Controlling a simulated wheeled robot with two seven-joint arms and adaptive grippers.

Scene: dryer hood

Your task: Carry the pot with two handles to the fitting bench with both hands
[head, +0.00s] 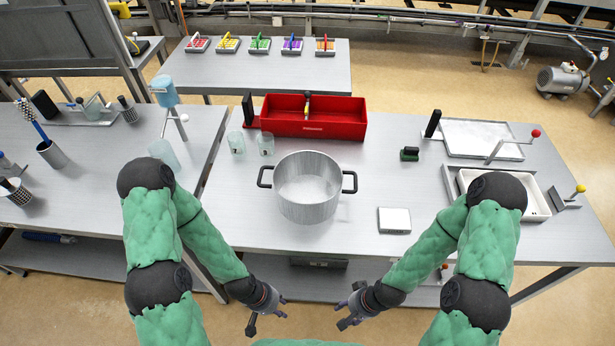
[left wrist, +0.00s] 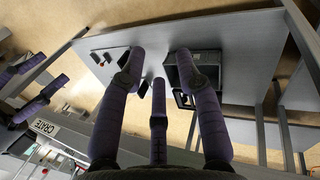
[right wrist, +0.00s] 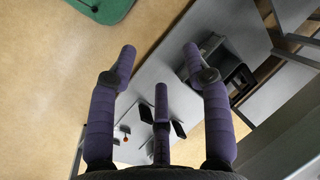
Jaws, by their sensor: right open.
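The silver pot (head: 308,200) stands upright on the grey middle bench (head: 345,238), with dark loop handles at its left and right sides. Its inside looks pale and empty. My left gripper (head: 267,315) is low in front of the bench's front edge, apart from the pot. Its fingers are spread with nothing between them in the left wrist view (left wrist: 158,62). My right gripper (head: 341,314) is also in front of that edge, open and empty; it shows in the right wrist view (right wrist: 156,62). I cannot tell which table is the fitting bench.
A red tray (head: 345,128) and two glass beakers (head: 266,143) stand behind the pot. A small white-topped block (head: 394,220) lies to its right, beyond it a white tray (head: 535,205). A back table (head: 240,75) holds several coloured carriers. A left bench (head: 100,150) holds tools.

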